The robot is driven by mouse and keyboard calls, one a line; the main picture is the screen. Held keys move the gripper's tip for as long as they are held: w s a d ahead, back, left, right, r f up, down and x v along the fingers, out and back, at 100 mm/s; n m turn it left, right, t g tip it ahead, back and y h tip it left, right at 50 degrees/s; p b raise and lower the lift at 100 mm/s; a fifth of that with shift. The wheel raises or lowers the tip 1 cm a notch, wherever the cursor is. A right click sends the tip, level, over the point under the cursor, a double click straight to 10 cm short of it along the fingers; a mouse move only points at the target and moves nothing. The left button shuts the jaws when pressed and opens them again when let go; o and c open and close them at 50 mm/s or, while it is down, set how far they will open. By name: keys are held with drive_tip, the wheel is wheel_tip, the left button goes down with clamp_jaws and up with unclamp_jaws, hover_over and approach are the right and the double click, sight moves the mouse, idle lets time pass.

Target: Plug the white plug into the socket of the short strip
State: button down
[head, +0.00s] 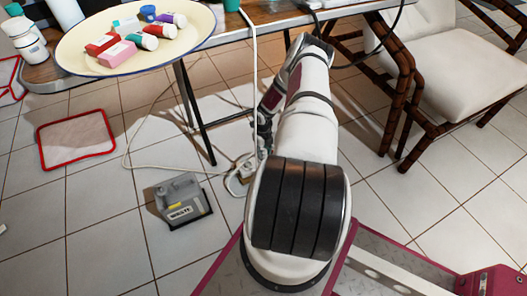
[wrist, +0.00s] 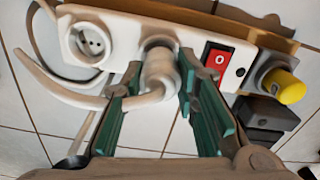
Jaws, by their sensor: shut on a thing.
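The short white strip (wrist: 193,40) runs across the top of the wrist view, with a round socket (wrist: 93,43) showing empty at its left and a red switch (wrist: 217,59) at its right. My gripper (wrist: 159,76) is shut on the white plug (wrist: 160,68), one green finger on each side. The plug stands at the strip's second socket position, which it covers. I cannot tell how deep it sits. Its white cord bends off to the left. In the head view the strip (head: 243,170) lies on the floor, partly hidden by my arm.
A grey box (head: 182,198) stands on the tiles left of the strip. A table with a tray (head: 75,60) of bottles and boxes is above, its black legs close by. A chair (head: 445,60) is at right. A yellow knob-like part (wrist: 291,87) is right of the switch.

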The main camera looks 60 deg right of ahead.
drive_tip(key=shift+f, duration=0.8)
drive_tip(key=c, duration=1.2)
unclamp_jaws()
drive_tip(key=shift+r, duration=0.1)
wheel_tip(320, 180, up, 11)
drive_tip(key=shift+f, duration=0.1)
drive_tip(key=shift+r, duration=0.5)
